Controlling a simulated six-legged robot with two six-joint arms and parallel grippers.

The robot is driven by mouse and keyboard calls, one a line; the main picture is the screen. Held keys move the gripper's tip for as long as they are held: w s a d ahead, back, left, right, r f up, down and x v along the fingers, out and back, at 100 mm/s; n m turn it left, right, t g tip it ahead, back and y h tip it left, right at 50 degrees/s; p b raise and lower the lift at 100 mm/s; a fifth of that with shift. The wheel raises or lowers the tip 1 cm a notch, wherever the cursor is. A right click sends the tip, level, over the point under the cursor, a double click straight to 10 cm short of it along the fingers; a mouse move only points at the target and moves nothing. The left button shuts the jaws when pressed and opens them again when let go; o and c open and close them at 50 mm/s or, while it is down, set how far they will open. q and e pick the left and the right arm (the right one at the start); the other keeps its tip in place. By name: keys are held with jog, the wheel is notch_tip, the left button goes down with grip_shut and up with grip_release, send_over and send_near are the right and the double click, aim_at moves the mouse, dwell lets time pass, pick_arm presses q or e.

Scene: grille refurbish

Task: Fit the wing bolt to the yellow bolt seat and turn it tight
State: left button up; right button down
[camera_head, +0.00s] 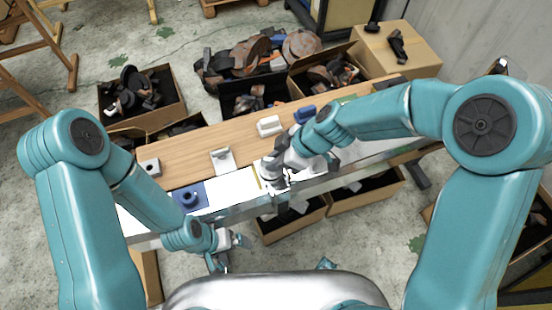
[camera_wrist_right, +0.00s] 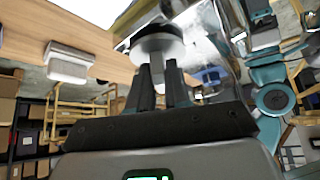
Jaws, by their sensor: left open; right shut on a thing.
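My right gripper (camera_head: 275,181) is over the front edge of the bench, near the middle of the head view. In the right wrist view its dark fingers (camera_wrist_right: 160,85) are shut on a pale, round-topped part, apparently the wing bolt (camera_wrist_right: 158,42). The part is against or very close to a shiny metal surface; I cannot tell whether it is in the seat. A thin yellow piece, possibly the yellow bolt seat (camera_head: 256,177), shows just left of the right gripper, mostly hidden by it. My left gripper (camera_head: 228,252) is open and empty, in front of the bench's front edge.
The wooden bench top (camera_head: 190,150) carries a grey block (camera_head: 150,167), a white bracket (camera_head: 222,159), a white block (camera_head: 268,125) and a blue part (camera_head: 304,113). Boxes of scrap (camera_head: 142,95) stand around the bench.

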pick_arm(q)
jog(key=shift+w+f+b, duration=0.3)
jog(key=shift+f, duration=0.2)
pick_arm(e)
jog(key=shift+f, duration=0.3)
jog(key=c, duration=1)
grip_release()
pick_arm(q)
jog(key=shift+r, duration=0.1)
pick_arm(e)
jog(key=shift+r, duration=0.1)
